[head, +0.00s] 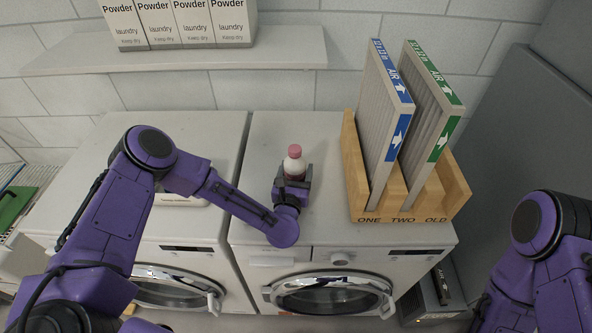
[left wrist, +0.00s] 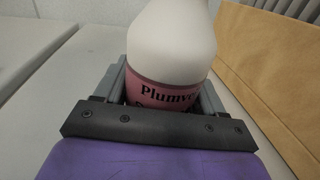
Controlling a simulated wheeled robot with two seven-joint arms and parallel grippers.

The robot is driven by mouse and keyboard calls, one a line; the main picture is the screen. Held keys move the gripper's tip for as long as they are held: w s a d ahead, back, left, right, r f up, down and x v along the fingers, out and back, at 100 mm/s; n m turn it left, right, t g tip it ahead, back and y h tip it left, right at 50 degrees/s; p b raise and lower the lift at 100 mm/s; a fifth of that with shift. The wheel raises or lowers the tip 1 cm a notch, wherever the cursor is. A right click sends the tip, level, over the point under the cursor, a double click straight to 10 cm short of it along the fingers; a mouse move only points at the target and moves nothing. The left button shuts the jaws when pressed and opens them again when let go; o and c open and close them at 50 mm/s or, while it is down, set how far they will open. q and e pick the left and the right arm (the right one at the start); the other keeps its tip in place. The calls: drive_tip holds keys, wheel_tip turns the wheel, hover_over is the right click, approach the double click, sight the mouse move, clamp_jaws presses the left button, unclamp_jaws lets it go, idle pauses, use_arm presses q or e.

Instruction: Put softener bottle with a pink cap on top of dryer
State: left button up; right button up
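The softener bottle (head: 294,164) is white with a pink cap and a dark pink label. It is upright over the top of the right front-loading machine (head: 262,150); I cannot tell whether its base touches the surface, as my gripper hides it. My left gripper (head: 294,177) has its fingers on both sides of the bottle's label and looks shut on it. In the left wrist view the bottle (left wrist: 172,45) is between the two grey fingers (left wrist: 165,95), its cap out of frame. My right gripper is not in view.
A wooden rack (head: 448,190) with two upright air filters (head: 385,110) stands right of the bottle on the same machine. A second machine (head: 185,225) stands to the left. A shelf (head: 290,50) with several laundry powder boxes (head: 185,25) hangs above. The machine top behind the bottle is clear.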

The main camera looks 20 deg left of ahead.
use_arm(q)
drive_tip(key=shift+o, duration=1.4)
drive_tip(key=shift+r, duration=0.1)
drive_tip(key=shift+s+r+p, duration=0.1)
drive_tip(key=shift+p, duration=0.2)
drive_tip(key=s+b, duration=0.1)
drive_tip(key=s, duration=0.2)
drive_tip(key=s+d+b, duration=0.1)
drive_tip(key=s, duration=0.3)
drive_tip(key=s+b, duration=0.2)
drive_tip(key=s, duration=0.2)
drive_tip(key=shift+d, duration=0.25)
drive_tip(key=shift+s, duration=0.4)
